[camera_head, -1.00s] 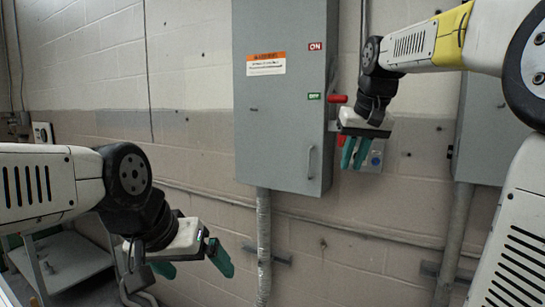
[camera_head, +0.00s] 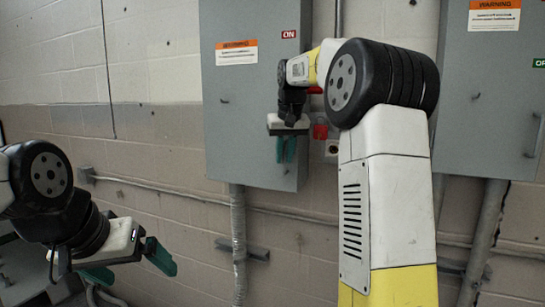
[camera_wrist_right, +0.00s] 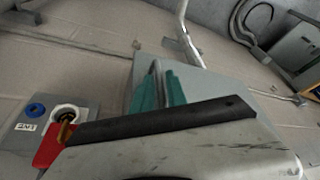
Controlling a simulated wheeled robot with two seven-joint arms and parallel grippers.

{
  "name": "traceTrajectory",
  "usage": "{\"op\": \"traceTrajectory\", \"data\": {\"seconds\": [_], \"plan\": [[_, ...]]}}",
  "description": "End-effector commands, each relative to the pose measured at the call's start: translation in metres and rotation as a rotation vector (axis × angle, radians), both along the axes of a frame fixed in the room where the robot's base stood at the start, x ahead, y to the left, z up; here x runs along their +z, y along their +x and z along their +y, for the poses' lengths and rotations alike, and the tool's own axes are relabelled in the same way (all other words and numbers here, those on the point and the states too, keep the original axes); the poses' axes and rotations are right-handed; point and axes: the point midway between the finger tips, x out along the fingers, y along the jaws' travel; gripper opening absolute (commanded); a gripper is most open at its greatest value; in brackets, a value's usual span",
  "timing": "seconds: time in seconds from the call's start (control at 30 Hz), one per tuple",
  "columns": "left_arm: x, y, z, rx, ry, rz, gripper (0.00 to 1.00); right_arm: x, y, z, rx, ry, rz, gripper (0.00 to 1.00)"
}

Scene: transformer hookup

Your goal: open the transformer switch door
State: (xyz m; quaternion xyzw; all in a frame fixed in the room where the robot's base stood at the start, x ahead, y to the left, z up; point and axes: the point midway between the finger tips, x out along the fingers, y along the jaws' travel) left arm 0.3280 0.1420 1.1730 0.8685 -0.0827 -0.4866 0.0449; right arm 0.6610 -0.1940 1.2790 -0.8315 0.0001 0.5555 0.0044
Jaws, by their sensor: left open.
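The transformer switch door is the front of the grey cabinet (camera_head: 235,120) in the middle of the head view. It looks closed. My right gripper (camera_head: 285,158) is in front of its lower right part, where the door handle is hidden behind it. In the right wrist view its teal fingers (camera_wrist_right: 158,88) are close together against the grey door (camera_wrist_right: 205,84), with a thin grey strip between them. I cannot tell whether they grip the handle. My left gripper (camera_head: 130,267) is open and empty at the lower left, away from the cabinet.
A second grey cabinet (camera_head: 480,95) stands at the right. A red part (camera_head: 320,131) and a small box (camera_head: 331,148) are on the wall beside the door. Conduits (camera_head: 238,225) run below. The wall at the left is clear.

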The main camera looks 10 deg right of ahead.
Motion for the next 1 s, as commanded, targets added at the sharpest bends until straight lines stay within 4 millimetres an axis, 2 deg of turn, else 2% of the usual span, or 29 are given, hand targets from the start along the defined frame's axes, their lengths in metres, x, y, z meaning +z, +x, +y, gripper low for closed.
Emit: {"op": "traceTrajectory", "data": {"seconds": [0.3,0.33,0.4,0.43,1.0], "plan": [[0.0,0.0,0.0,0.0,0.0,0.0,0.95,-0.005,0.0018,-0.0001,0.0,0.0,0.001,0.18],[0.0,0.0,0.0001,0.0,0.0,0.0,0.95,-0.0049,0.0017,-0.0001,0.0,0.0,0.001,0.16],[0.0,0.0,0.0,0.0,0.0,0.0,0.95,-0.0048,0.0017,0.0,0.0,0.0,0.001,0.02],[0.0,0.0,0.0,0.0,0.0,0.0,0.95,-0.0048,0.0017,-0.0001,0.0,0.0,0.0,0.0],[0.0,0.0,0.0,0.0,0.0,0.0,0.95,-0.0042,0.0015,0.0,0.0,0.0,0.0,0.0]]}}
